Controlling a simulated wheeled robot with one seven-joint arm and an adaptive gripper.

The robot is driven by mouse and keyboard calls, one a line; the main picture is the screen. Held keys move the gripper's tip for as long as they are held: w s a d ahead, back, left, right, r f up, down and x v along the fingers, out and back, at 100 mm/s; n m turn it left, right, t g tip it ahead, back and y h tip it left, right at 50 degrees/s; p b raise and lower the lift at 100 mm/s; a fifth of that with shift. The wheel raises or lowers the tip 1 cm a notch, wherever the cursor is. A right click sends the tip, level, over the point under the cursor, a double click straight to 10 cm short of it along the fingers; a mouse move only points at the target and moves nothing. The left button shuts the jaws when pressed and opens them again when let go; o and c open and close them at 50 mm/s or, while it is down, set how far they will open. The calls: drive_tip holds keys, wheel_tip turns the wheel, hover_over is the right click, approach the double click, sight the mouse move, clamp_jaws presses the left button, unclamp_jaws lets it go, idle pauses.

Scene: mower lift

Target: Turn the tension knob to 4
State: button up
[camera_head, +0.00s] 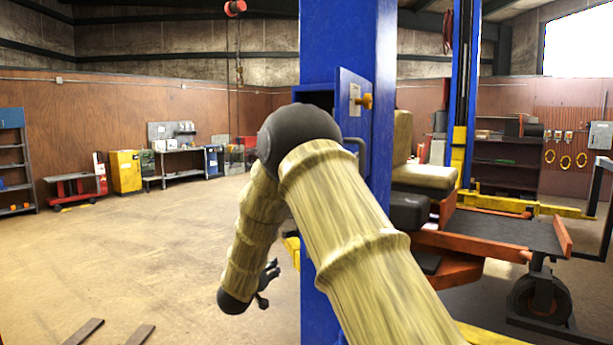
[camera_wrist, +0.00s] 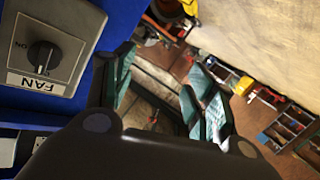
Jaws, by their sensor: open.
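No knob marked as the tension knob can be made out. A black rotary knob (camera_wrist: 43,56) sits on a grey plate labelled FAN, on a blue surface at the left of the wrist view. In the head view, an orange knob (camera_head: 366,101) sticks out from the open blue door of the lift column (camera_head: 345,40); its marking is unreadable. My gripper (camera_head: 268,276) hangs low at the left of the column. In the wrist view my gripper (camera_wrist: 165,75) has its fingers spread with nothing between them, to the right of the FAN plate.
The blue column stands close beside my arm. A mower (camera_head: 490,235) on an orange lift platform is at the right. A workbench (camera_head: 183,150) and yellow cabinet (camera_head: 125,171) stand at the far wall. The floor at the left is mostly clear, with wooden strips (camera_head: 140,335) in front.

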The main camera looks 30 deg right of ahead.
drive_tip(key=d+r+m+g+h+p, duration=0.1)
drive_tip(key=d+r+m+g+h, duration=0.2)
drive_tip(key=r, duration=1.9)
drive_tip(key=d+r+m+g+h+p, duration=0.1)
drive_tip(key=d+r+m+h+p, duration=0.3)
drive_tip(key=r, duration=1.7)
drive_tip(key=w+d+m+y+p, duration=0.1)
drive_tip(key=w+d+p, duration=0.2)
drive_tip(key=d, duration=0.8)
drive_tip(key=shift+w+d+g, duration=0.15)
drive_tip(key=shift+w+g, duration=0.15)
drive_tip(key=shift+w, duration=0.05)
drive_tip(key=shift+c, duration=0.5)
drive_tip(key=c, duration=0.9)
